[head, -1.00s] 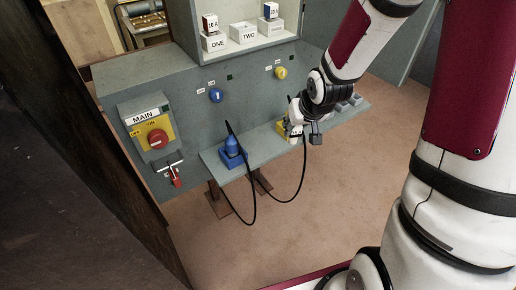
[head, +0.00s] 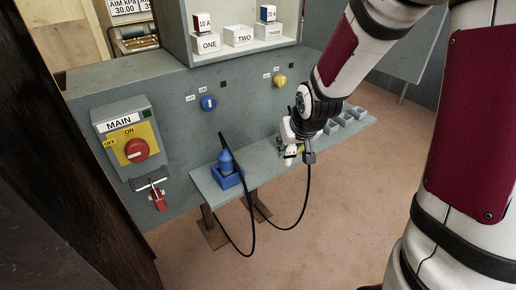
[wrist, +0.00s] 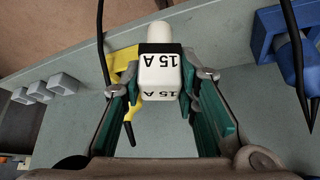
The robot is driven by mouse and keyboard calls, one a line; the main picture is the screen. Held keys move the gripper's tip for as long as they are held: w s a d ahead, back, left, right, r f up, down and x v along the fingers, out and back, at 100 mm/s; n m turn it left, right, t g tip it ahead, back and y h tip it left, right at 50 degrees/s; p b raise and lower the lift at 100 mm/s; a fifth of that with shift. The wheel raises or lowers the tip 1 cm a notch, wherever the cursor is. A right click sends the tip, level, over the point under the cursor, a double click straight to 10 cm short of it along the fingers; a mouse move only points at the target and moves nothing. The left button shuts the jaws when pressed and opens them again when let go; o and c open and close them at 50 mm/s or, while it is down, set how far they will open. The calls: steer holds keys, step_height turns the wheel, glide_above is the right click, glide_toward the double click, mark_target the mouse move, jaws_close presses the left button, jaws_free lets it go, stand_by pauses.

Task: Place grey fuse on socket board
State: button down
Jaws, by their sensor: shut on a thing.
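The fuse (wrist: 160,78) marked 15 A is a white block with a dark band, held between my gripper's fingers (wrist: 160,92) in the wrist view. In the head view my gripper (head: 291,153) is shut on it, over the grey ledge. The socket board (head: 240,14) is in the grey cabinet, with white sockets ONE (head: 206,43), TWO (head: 239,37) and THREE (head: 275,31). A 10 A fuse (head: 204,22) stands on ONE and a 30 A fuse (head: 268,14) on THREE. TWO is empty.
On the ledge (head: 262,160) stand a blue plug in a blue holder (head: 228,178), a yellow holder (wrist: 122,62) with a cable near it, and several small grey boxes (head: 345,118). A red MAIN switch (head: 136,150) and a red padlock (head: 158,197) are at left.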

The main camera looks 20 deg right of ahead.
steer(key=w+a, duration=0.2)
steer(key=w, duration=0.1)
steer(key=w+a+f+b, duration=0.1)
steer(key=w+a, duration=0.1)
steer(key=w, duration=0.1)
steer(key=w+a+b, duration=0.1)
steer(key=w+a, duration=0.1)
steer(key=w, duration=0.1)
steer(key=shift+f, duration=0.3)
steer(key=shift+f+b, duration=0.6)
steer(key=shift+f, duration=0.9)
steer(key=shift+f, duration=0.15)
steer(key=c, duration=1.2)
jaws_free()
steer(key=shift+c, duration=0.2)
